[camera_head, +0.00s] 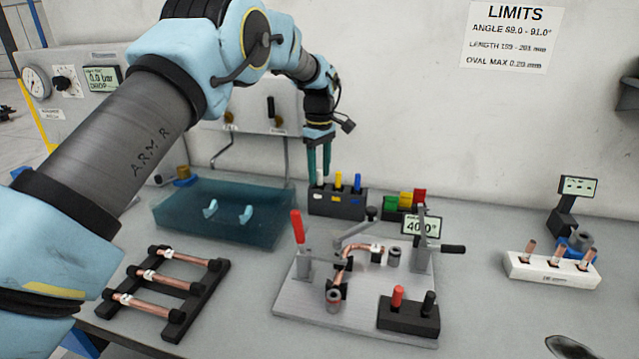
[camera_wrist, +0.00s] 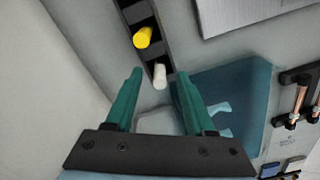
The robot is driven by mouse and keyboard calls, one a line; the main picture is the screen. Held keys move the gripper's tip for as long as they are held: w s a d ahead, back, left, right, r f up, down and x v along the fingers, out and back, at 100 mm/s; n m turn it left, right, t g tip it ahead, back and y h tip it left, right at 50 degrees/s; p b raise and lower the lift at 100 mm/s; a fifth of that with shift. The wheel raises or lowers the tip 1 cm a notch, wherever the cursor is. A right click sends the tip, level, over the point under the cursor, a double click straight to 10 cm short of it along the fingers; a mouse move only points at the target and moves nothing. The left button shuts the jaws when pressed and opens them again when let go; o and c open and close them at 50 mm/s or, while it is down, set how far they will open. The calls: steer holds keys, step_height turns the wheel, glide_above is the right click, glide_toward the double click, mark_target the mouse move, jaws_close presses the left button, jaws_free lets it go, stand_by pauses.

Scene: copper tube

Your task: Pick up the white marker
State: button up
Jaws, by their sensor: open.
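The white marker (camera_head: 320,179) stands upright in the left slot of a black marker holder (camera_head: 336,206), beside a yellow marker (camera_head: 338,180) and a blue marker (camera_head: 358,182). My gripper (camera_head: 319,172) points down with its teal fingers open and empty, just above the white marker. In the wrist view the white marker (camera_wrist: 159,80) appears midway across the gap between the fingertips of my gripper (camera_wrist: 160,73), with the yellow marker (camera_wrist: 143,37) just beyond. Whether the fingertips reach down beside the marker is hard to tell.
A translucent blue tray (camera_head: 220,238) with light blue pieces stands left of the holder. Coloured blocks (camera_head: 407,199) sit to its right. In front is a plate (camera_head: 290,300) with a bending fixture and red-handled lever (camera_head: 298,227). The wall is close behind.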

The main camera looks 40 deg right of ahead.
steer(key=shift+f, duration=0.9)
steer(key=shift+c, duration=0.2)
jaws_close()
